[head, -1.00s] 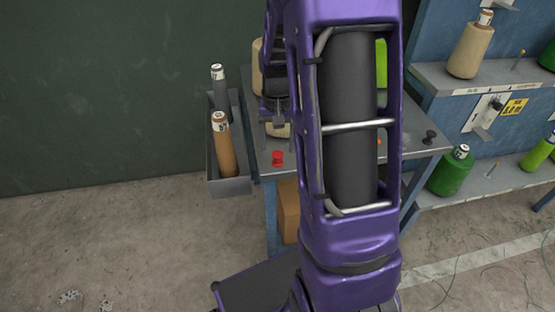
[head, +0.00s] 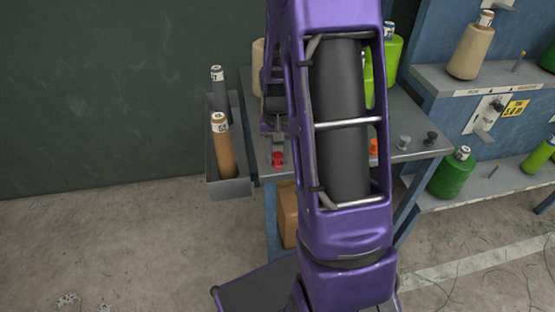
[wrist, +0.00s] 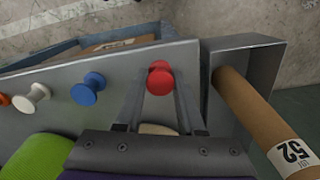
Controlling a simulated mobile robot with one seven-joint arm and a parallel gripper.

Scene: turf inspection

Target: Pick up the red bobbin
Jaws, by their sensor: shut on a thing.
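The red bobbin (head: 277,160) is at the front left edge of the grey table (head: 413,117). It also shows in the wrist view, with its round red top (wrist: 159,79) between my two fingers. My gripper (head: 277,154) is over the table edge, its fingers shut on the red bobbin from either side. In the wrist view my gripper (wrist: 158,88) reaches up from the bottom, one finger left and one right of the bobbin. The bobbin appears upright at table level; its underside is hidden.
A grey side bin (head: 229,188) holds a brown cone-tube (head: 222,150) and a dark one (head: 219,90), close to my gripper. Blue (wrist: 88,88), white (wrist: 32,97) and orange (head: 374,147) bobbins stand along the table. Green spools (head: 391,62) stand behind my arm.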

